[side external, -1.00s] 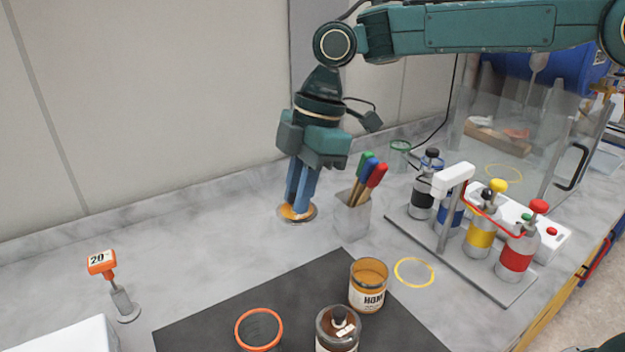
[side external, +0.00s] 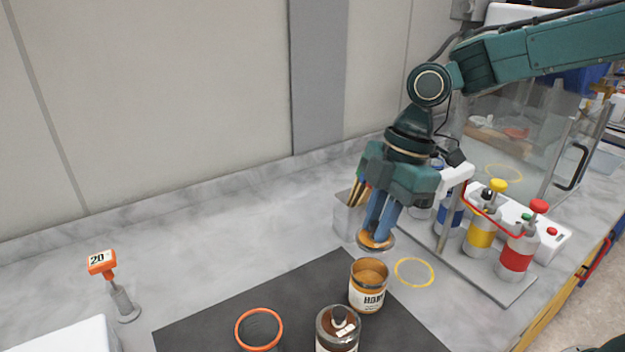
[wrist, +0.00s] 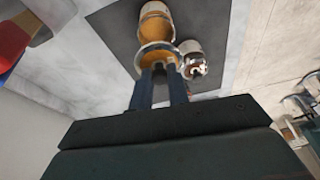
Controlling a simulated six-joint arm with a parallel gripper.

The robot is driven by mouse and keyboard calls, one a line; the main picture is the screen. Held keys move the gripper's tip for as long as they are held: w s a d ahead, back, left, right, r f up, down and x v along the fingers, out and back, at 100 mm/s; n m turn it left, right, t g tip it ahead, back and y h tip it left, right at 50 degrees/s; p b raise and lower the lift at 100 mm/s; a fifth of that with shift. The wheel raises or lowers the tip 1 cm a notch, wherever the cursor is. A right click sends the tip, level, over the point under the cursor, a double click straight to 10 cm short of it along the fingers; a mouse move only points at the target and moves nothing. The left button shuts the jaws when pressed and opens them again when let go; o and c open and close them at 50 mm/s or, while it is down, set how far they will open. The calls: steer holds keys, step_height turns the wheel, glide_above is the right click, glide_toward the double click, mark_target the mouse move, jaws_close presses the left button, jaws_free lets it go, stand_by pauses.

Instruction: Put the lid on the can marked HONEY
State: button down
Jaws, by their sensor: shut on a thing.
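My gripper (side external: 378,236) is shut on the lid (side external: 372,246), a round disc with an orange-brown top and a metal rim. The lid is held above and slightly behind the open HONEY can (side external: 367,298), apart from it. The can is upright on the dark mat and shows its amber contents. In the wrist view the lid (wrist: 146,62) sits at my fingertips (wrist: 159,70), with the can (wrist: 155,22) just beyond it.
A brown jar (side external: 338,330) and an orange-rimmed container (side external: 259,330) stand on the dark mat (side external: 300,296). A pen cup (side external: 349,221) is behind my gripper. A rack of pump bottles (side external: 482,235) stands to the right. A yellow ring (side external: 414,259) marks the bench beside the can.

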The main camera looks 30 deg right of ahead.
steer(key=shift+f, duration=0.2)
steer(key=shift+f, duration=3)
steer(key=shift+f, duration=0.15)
stand_by(0.5)
steer(key=c, duration=0.8)
jaws_free()
steer(key=shift+r, duration=0.2)
steer(key=shift+r, duration=3.3)
